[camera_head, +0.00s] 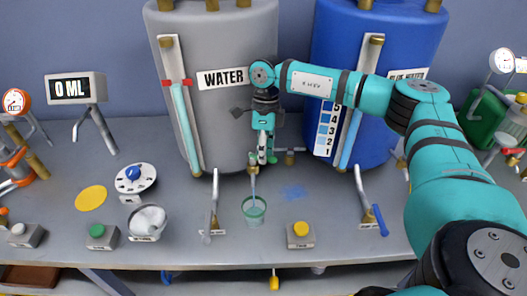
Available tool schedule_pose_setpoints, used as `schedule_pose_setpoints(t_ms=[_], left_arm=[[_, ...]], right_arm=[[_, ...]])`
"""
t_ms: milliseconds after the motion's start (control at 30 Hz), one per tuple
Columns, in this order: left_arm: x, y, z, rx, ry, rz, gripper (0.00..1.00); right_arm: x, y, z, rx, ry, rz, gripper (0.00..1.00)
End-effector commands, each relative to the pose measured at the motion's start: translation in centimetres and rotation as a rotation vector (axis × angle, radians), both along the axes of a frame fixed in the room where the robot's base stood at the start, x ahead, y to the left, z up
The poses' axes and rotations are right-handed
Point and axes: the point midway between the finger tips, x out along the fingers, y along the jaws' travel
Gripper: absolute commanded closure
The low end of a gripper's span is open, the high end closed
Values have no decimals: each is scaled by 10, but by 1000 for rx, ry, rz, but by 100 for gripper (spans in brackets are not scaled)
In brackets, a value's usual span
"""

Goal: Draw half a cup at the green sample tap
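A small clear, greenish cup (254,211) stands on the bench below a brass tap (253,170) at the front of the grey WATER tank (225,110). A thin bluish stream runs from the tap into the cup, and liquid shows inside it. My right gripper (265,154) points down just above the tap, with its fingers close together. A small green part (272,158), perhaps the tap handle, shows at the fingertips. The fingers partly hide it, so I cannot tell whether they grip it. My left gripper is not in view.
A blue tank (375,60) stands behind my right arm. A display (76,88) reads 0 ML.

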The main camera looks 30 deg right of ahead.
Motion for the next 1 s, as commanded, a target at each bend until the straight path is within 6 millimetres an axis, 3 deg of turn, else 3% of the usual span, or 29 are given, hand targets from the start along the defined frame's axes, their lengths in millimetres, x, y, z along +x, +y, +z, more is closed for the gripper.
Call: schedule_pose_setpoints(t_ms=[100,300,600,900,933,1000], left_arm=[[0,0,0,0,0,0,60],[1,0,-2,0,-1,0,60],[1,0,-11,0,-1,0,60],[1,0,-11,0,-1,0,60],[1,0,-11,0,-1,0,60],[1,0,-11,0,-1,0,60]], right_arm=[[0,0,0,0,-1,0,100],[1,0,0,0,-2,16,100],[7,-3,0,-1,-3,222,100],[7,-4,2,0,-4,237,100],[7,-4,2,0,-4,237,79],[7,-4,1,0,-4,236,70]])
